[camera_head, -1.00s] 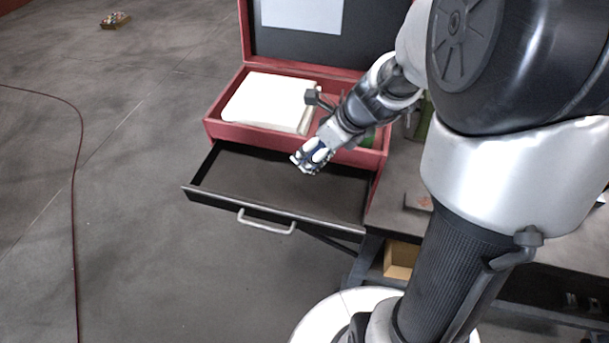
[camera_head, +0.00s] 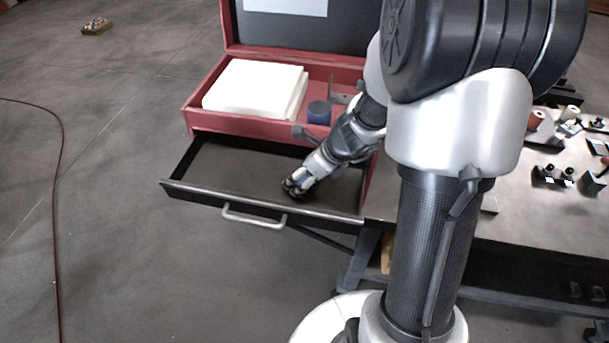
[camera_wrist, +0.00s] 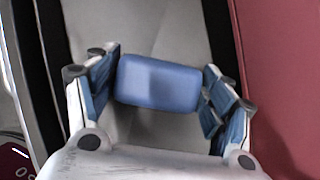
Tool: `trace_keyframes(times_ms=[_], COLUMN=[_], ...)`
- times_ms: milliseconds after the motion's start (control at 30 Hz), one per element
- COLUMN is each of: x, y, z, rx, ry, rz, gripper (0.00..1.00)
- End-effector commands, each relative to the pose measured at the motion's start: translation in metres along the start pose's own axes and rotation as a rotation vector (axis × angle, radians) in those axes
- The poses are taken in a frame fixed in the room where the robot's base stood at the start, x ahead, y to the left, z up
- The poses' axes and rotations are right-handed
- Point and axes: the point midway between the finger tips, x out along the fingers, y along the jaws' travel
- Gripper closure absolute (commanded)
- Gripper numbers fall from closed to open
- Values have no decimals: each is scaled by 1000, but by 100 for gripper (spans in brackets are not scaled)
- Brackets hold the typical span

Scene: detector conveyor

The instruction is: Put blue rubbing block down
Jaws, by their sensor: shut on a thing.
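The blue rubbing block (camera_wrist: 158,83) is a rounded blue block held between the two fingers of my gripper (camera_wrist: 160,92) in the wrist view. In the head view my gripper (camera_head: 297,187) is over the open drawer, towards its front right part, pointing down and to the left. The block is hard to make out there, mostly covered by the fingers. The drawer (camera_head: 225,168) is black inside, pulled out below the red toolbox and otherwise looks empty. I cannot tell whether the block touches the drawer floor.
The red toolbox (camera_head: 205,122) stands open behind the drawer, with a white stack (camera_head: 255,88) and a dark blue round item (camera_head: 319,112) in it. The drawer's front wall (camera_head: 200,194) has a grey handle (camera_head: 253,217). Several tools lie on the workbench (camera_head: 520,215) at right.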

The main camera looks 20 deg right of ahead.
Motion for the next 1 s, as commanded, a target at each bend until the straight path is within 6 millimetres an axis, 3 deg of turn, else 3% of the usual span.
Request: trace_keyframes(times_ms=[233, 267, 367, 767, 867, 1000], x=[3, 2, 2, -1, -11, -40], y=[0, 0, 0, 0, 0, -1], z=[-1, -1, -1, 0, 2, 3], rx=[0, 0, 0, 1, 2, 2], ry=[-1, 0, 0, 0, -2, -2], rz=[0, 0, 0, 0, -1, -4], gripper=[48, 24, 18, 17, 17, 17])
